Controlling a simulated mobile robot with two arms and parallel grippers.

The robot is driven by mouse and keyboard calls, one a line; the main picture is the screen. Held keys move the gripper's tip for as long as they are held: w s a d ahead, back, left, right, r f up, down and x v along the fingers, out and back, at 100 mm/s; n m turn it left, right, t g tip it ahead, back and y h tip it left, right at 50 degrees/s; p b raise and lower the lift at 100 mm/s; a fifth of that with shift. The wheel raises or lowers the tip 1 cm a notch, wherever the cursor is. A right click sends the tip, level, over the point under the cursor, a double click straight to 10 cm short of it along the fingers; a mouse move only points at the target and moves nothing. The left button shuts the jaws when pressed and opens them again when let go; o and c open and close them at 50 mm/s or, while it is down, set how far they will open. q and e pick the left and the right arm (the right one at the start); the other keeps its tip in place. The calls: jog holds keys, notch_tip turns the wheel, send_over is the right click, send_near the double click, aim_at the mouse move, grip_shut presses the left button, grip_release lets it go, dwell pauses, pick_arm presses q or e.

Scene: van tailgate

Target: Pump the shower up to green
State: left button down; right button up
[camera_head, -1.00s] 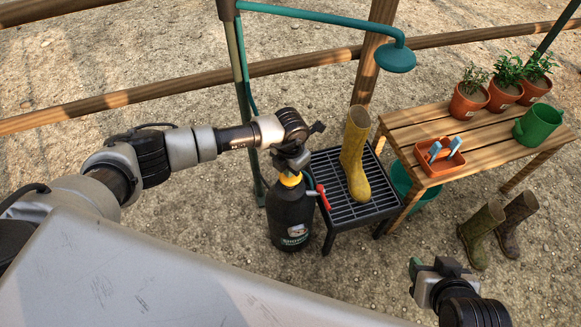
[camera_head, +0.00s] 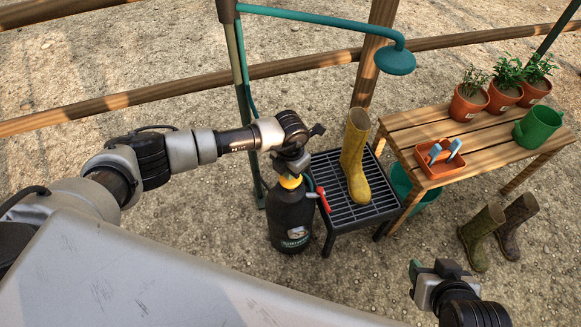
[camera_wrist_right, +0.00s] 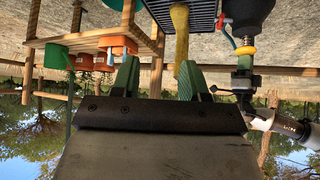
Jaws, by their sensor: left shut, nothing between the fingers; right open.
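The black pressure shower bottle (camera_head: 292,218) with a yellow collar (camera_head: 290,182) stands upright on the ground, left of the black grate. Its red trigger piece (camera_head: 323,199) sticks out to the right. My left gripper (camera_head: 291,165) is shut and points down right above the collar, covering the pump top; I cannot tell whether it touches. No green mark or gauge reading is legible. The bottle also shows upside down in the right wrist view (camera_wrist_right: 248,10). My right gripper (camera_head: 432,275) is open and empty, well right of the bottle; its green fingers show in the wrist view (camera_wrist_right: 158,80).
A yellow boot (camera_head: 356,160) stands on the black grate (camera_head: 340,212). A wooden bench (camera_head: 470,162) holds potted plants, a green watering can (camera_head: 538,127) and an orange tray (camera_head: 440,168). Brown boots (camera_head: 482,237) stand at the right. A green shower pipe (camera_head: 310,17) rises behind the bottle.

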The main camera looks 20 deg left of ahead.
pick_arm(q)
jog(key=shift+s+r+p, duration=0.1)
jog(key=shift+r+p, duration=0.65)
jog(key=shift+r, duration=0.1)
jog(key=shift+r+p, duration=0.8)
jog(key=shift+r, duration=0.1)
jog(key=shift+r+p, duration=0.4)
jog(key=shift+r, duration=0.2)
pick_arm(e)
jog(key=s+d+g+h, duration=0.1)
jog(key=s+d+g, duration=0.1)
jog(key=s+g, duration=0.2)
jog(key=shift+s+f+g, duration=0.3)
jog(key=shift+s+f, duration=0.05)
jog(key=shift+s, duration=0.55)
pick_arm(q)
jog(key=shift+f, duration=0.1)
